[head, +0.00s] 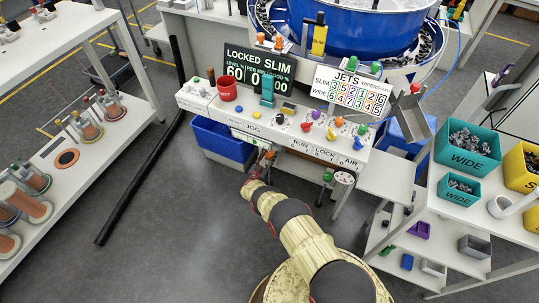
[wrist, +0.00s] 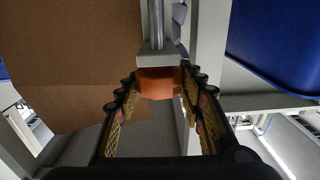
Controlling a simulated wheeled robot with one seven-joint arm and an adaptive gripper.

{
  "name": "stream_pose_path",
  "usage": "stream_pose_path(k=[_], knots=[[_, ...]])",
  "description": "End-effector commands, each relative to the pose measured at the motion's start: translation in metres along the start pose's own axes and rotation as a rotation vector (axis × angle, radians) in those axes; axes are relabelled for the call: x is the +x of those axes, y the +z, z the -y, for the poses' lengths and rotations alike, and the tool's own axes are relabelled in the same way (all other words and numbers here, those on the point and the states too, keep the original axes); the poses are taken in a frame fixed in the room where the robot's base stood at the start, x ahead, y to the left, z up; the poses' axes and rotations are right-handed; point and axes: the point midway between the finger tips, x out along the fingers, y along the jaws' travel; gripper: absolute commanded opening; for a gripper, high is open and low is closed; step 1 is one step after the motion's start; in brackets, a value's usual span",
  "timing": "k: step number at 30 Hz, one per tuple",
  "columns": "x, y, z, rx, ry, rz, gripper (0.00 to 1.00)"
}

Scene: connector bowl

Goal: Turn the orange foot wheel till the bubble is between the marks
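The orange foot wheel (wrist: 158,84) shows in the wrist view under a grey block and a metal rod. My gripper (wrist: 159,78) is open, with one padded finger on each side of the wheel. The fingertips are close to its sides; I cannot tell whether either touches. In the head view my gripper (head: 268,157) is low at the front of the white machine bench (head: 215,105), below the panel.
A blue bin (head: 223,143) is under the bench just left of my gripper, and a blue surface also fills the upper right of the wrist view. A white dial (head: 344,178) hangs to the right. A black bar (head: 140,150) lies at left. Grey floor is clear between.

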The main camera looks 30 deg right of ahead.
Motion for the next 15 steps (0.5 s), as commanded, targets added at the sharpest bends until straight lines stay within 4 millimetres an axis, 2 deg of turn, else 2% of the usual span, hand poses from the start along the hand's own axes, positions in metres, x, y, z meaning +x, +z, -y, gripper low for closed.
stream_pose_path(k=[8, 15], knots=[[0.0001, 0.0000, -0.0001, 0.000, 0.000, 0.000, 0.56], [0.0000, 0.0001, -0.0002, 0.000, 0.000, 0.000, 0.56]])
